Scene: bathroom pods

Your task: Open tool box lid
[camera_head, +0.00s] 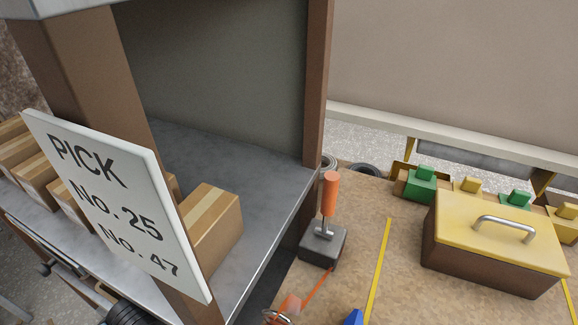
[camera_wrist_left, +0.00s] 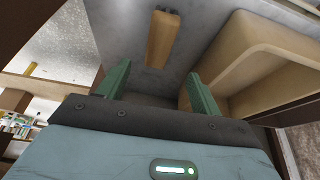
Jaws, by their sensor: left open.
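The tool box (camera_head: 470,262) stands on the work surface at the right of the head view. It has a dark brown body and a yellow lid (camera_head: 465,225) with a metal handle (camera_head: 503,227) on top. The lid lies down on the body, closed. My left gripper (camera_wrist_left: 156,78) shows only in the left wrist view. Its two green fingers are apart with nothing between them. The tool box is not in that view, and neither gripper can be made out in the head view. My right gripper is not in view.
A grey block with an orange handle (camera_head: 329,195) stands left of the tool box, beyond a yellow line (camera_head: 378,270). Green and yellow pieces (camera_head: 421,183) sit behind the box. A shelf with cartons (camera_head: 210,228) and a PICK sign (camera_head: 112,200) fills the left.

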